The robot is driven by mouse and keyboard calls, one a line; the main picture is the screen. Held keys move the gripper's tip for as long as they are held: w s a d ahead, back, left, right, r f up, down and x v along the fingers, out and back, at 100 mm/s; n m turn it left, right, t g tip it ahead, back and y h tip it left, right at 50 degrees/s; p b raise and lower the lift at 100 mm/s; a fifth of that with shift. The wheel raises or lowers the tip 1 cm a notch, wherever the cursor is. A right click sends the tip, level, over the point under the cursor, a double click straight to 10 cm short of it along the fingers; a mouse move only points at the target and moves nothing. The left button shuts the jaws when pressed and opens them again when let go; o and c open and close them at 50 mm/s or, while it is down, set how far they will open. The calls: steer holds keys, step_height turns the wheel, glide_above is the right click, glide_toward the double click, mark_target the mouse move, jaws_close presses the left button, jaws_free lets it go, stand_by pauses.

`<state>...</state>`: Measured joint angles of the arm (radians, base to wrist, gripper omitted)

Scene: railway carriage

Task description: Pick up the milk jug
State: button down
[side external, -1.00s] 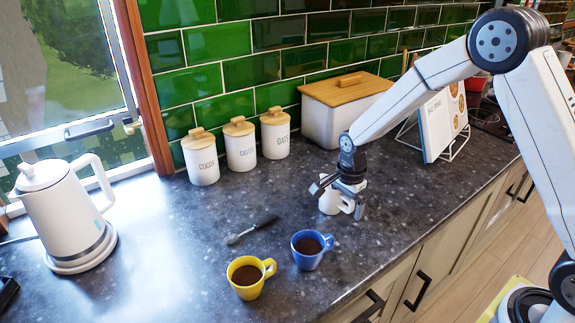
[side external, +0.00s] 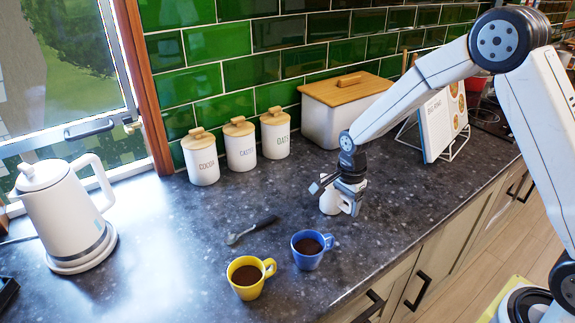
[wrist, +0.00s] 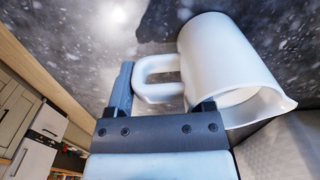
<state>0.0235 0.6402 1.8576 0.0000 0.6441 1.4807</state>
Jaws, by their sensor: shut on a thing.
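There, my gripper's fingers (wrist: 163,98) sit at the handle and rim side, one finger left of the handle and the other at the jug's wall. I cannot tell whether the jug's base touches the counter.
A blue mug (side external: 308,257) and a yellow mug (side external: 246,287), both with dark drink, stand near the front edge. A spoon (side external: 252,230) lies behind them. Canisters (side external: 240,153), a bread bin (side external: 325,127) and a recipe stand (side external: 440,125) line the back. A kettle (side external: 60,210) stands left.

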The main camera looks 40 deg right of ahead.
steer(key=shift+r, duration=1.45)
steer(key=s+r, duration=1)
steer(key=s, duration=0.4)
steer(key=shift+a, duration=0.1)
steer(key=shift+w, duration=0.1)
